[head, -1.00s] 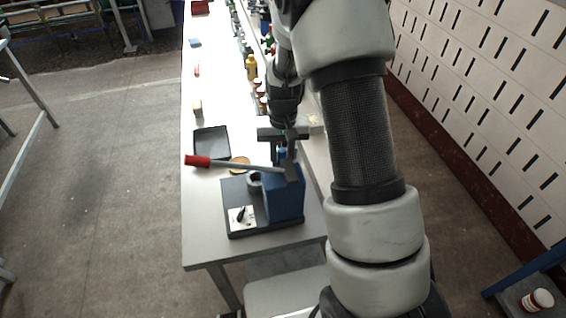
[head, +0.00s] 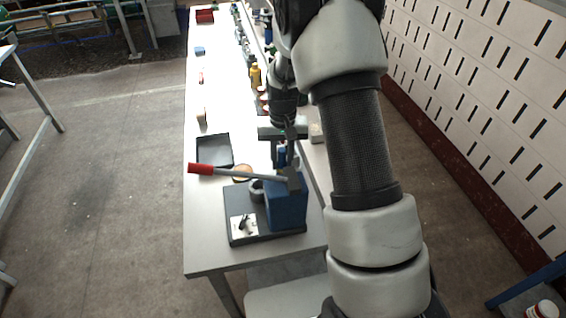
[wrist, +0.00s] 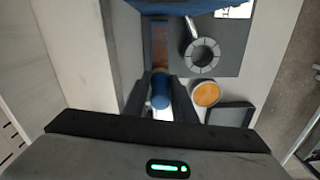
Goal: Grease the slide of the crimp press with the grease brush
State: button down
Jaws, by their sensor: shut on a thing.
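The crimp press (head: 287,207) has a blue body on a dark base and a grey lever with a red grip (head: 200,168) pointing left. In the wrist view its blue body (wrist: 175,7) is at the top edge, with a brownish strip, seemingly the slide (wrist: 160,45), below it. My gripper (wrist: 160,95) is shut on a blue handle, seemingly the grease brush (wrist: 160,90), just beyond the press. The brush's bristles are not clearly visible, and I cannot tell whether they touch the slide. A round tin of orange grease (wrist: 206,93) stands right of my fingers; it also shows in the head view (head: 242,173).
A grey ring-shaped part (wrist: 201,53) sits on the press base near my fingers. A dark tray (head: 214,150) lies behind the tin. Bottles, including a yellow one (head: 255,76), line the bench's right side.

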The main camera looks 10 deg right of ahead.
jog(key=shift+w+f, duration=0.1)
jog(key=shift+s+f, duration=0.1)
jog(key=shift+s, duration=1)
jog(key=shift+s, duration=0.9)
jog(key=shift+s+r, duration=0.25)
jog(key=shift+s, duration=0.55)
jog(key=shift+s, duration=0.15)
jog(key=shift+s+b, duration=0.3)
jog(key=shift+s, duration=0.4)
